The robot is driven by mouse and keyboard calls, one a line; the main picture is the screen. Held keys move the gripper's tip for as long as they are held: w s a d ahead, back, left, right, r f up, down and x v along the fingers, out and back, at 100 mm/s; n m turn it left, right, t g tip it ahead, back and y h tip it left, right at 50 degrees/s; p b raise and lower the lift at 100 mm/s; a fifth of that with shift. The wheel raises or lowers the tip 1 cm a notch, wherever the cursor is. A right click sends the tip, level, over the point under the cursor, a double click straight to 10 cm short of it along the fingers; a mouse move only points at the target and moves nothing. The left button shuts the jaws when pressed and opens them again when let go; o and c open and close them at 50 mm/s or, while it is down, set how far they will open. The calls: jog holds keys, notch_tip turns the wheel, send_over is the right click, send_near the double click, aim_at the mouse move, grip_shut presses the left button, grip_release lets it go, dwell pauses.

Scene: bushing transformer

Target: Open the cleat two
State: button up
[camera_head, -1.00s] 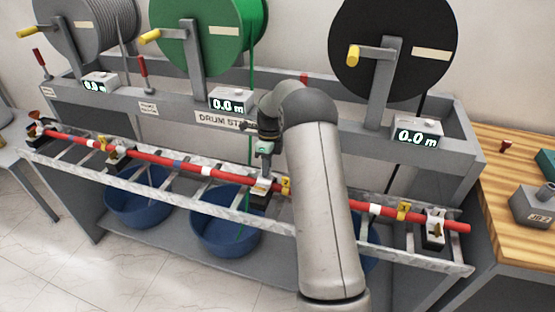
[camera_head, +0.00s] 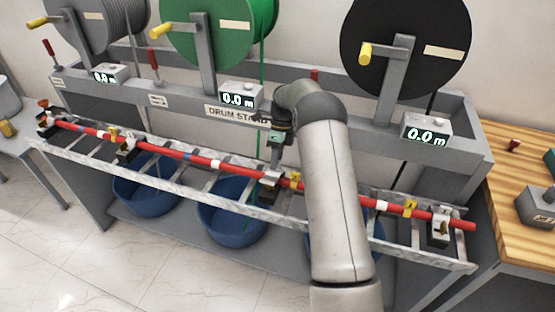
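A red cable (camera_head: 200,161) runs along a grey ladder tray (camera_head: 345,228), resting in several cleats. One cleat (camera_head: 128,149) is left of centre, another cleat (camera_head: 269,187) is at the middle, and one more cleat (camera_head: 439,230) is near the right end. A further cleat (camera_head: 44,121) is at the far left. No number can be read on them. My gripper (camera_head: 272,173) points down at the middle cleat, at or just above its top; contact cannot be told. The fingers are small and partly merge with the cleat, so their opening is unclear.
Behind the tray stands a drum stand with grey (camera_head: 95,20), green (camera_head: 215,30) and black (camera_head: 408,50) drums. Blue tubs (camera_head: 232,226) sit below the tray. Yellow tags (camera_head: 410,208) hang on the cable. A wooden bench (camera_head: 520,180) is at right.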

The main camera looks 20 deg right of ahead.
notch_tip(320, 180, up, 3)
jog(key=shift+b, duration=0.85)
jog(key=s+a+r+b, duration=0.2)
jog(key=s+r+b, duration=0.1)
jog(key=s+r, duration=0.7)
jog(key=s, duration=0.4)
